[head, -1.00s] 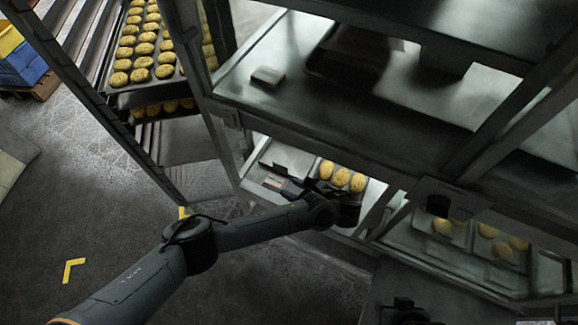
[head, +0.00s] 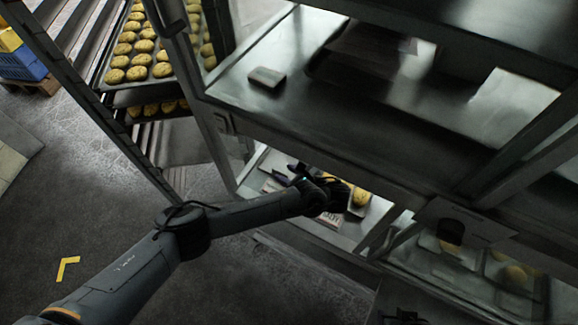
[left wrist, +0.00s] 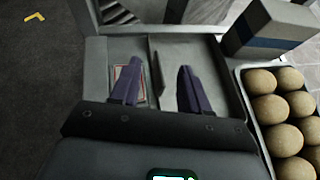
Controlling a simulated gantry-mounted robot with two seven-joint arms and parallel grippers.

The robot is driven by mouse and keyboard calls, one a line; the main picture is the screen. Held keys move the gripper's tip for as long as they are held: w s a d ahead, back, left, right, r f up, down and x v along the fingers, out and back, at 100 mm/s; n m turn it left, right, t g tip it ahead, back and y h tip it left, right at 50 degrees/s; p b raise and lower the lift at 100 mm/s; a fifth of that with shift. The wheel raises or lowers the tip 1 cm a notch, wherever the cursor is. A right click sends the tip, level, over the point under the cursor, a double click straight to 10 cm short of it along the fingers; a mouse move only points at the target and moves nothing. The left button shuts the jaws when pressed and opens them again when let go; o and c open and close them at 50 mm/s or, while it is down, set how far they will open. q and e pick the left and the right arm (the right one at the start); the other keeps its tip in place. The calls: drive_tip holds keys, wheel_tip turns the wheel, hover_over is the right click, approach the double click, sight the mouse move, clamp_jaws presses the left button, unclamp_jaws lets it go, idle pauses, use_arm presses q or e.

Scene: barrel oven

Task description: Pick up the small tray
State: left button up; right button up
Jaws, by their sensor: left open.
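The small tray (left wrist: 249,108) holds several round golden buns (left wrist: 292,143) and sits at the right edge of the left wrist view. In the head view its buns (head: 361,197) show only partly, behind my left gripper and wrist. My left gripper (left wrist: 160,86) is open and empty, its two purple fingers apart above the light shelf surface, to the left of the tray and not touching it. In the head view the left gripper (head: 297,174) reaches into the lower shelf opening. My right gripper cannot be made out.
A box with a blue stripe (left wrist: 268,28) stands just beyond the tray. A flat red-edged card (left wrist: 142,93) lies by the left finger. The metal upper shelf (head: 330,125) overhangs the opening. A rack with a bun tray (head: 153,84) stands at left.

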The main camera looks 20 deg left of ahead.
sight(280, 173)
use_arm(q)
drive_tip(key=b+x, duration=0.1)
drive_tip(key=x, duration=0.2)
drive_tip(key=shift+a+f, duration=0.15)
drive_tip(key=shift+f, duration=0.2)
use_arm(e)
wheel_tip(280, 173, down, 2)
use_arm(q)
drive_tip(key=shift+w+a+f+b, duration=0.1)
drive_tip(key=shift+w+a+b, duration=0.2)
drive_tip(key=shift+a, duration=0.1)
drive_tip(key=shift+s, duration=0.1)
drive_tip(key=shift+d, duration=0.1)
drive_tip(key=shift+c, duration=1)
clamp_jaws()
